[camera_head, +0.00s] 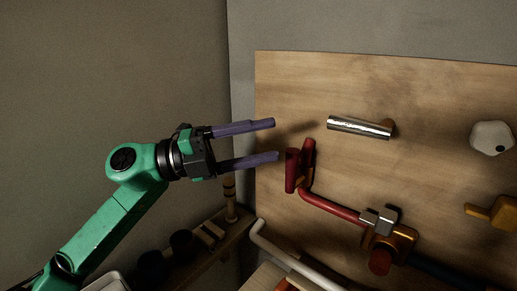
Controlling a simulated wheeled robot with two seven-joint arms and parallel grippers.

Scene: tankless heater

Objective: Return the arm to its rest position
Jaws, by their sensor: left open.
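My left arm (117,215) is green and comes in from the lower left. Its gripper (275,140) has two purple fingers pointing right, spread apart with nothing between them. The fingertips are in front of the left part of the wooden board, to the left of and a little above a dark red handle (292,170). The fingers look apart from the handle. My right gripper does not show.
The wooden board (420,90) carries a chrome cylinder (358,127), a red pipe (330,207) with a brass valve (389,242), a white knob (491,138) and a yellow handle (492,213). A white pipe (285,257) and a low wooden shelf (215,250) are below. The upper left is clear.

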